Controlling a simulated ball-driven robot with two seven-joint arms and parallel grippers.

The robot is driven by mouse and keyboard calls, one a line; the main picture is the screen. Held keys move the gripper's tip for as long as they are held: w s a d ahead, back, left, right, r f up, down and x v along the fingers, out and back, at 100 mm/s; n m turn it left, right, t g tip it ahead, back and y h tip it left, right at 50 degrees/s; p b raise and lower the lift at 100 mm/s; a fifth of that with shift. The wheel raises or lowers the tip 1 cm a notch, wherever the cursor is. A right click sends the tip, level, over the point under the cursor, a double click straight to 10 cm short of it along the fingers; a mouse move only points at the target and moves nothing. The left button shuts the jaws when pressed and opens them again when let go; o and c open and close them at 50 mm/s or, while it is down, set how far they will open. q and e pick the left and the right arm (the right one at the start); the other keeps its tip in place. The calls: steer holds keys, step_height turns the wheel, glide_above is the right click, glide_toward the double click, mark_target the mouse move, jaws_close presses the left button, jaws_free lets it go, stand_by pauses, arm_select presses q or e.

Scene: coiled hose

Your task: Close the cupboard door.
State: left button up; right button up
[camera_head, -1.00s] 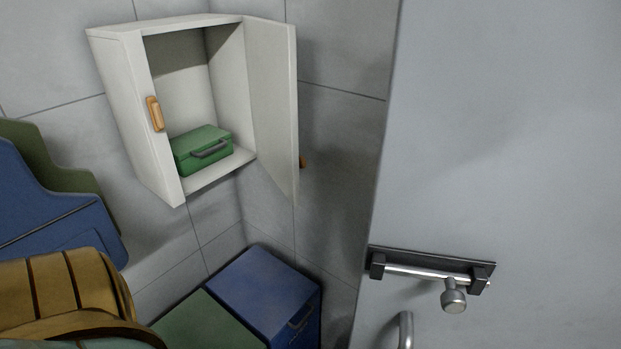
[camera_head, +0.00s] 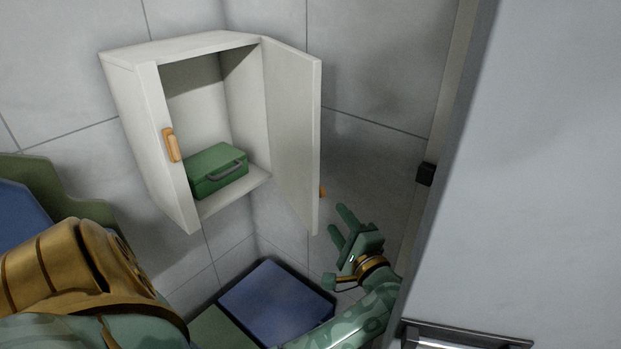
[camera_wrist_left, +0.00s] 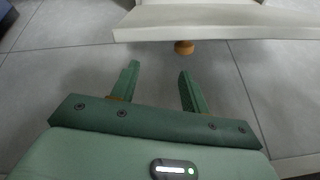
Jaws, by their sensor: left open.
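The white wall cupboard (camera_head: 130,110) hangs in the corner in the head view. Its right-hand door (camera_head: 290,130) stands open, swung outward. An orange handle (camera_head: 321,191) just shows behind this door's outer edge. A second orange handle (camera_head: 172,145) is on the cupboard's left front strip. My left gripper (camera_head: 338,220) is green, open and empty, low and just right of the open door's lower corner. In the left wrist view, a white panel edge (camera_wrist_left: 230,24) and an orange knob (camera_wrist_left: 184,47) lie beyond the open fingers (camera_wrist_left: 159,70). Contact is not visible. My right gripper is out of view.
A green case (camera_head: 216,170) with a dark handle sits inside the cupboard. A blue box (camera_head: 275,300) is on the floor below. A large grey panel (camera_head: 550,170) with a bar (camera_head: 470,335) fills the right side, close to my left arm.

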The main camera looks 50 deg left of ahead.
mark_target(321, 192)
arm_select(q)
steer(key=r+n, duration=0.1)
steer(key=r, duration=0.1)
steer(key=a+r+n+g, duration=0.1)
steer(key=r+n, duration=0.1)
steer(key=shift+s+a+r+n, duration=0.1)
steer(key=shift+s+a+n, duration=0.1)
steer(key=shift+n, duration=0.1)
steer(key=x, duration=0.6)
steer(key=shift+a+p, duration=0.15)
steer(key=shift+p, duration=0.15)
steer(key=shift+f, duration=0.25)
jaws_close()
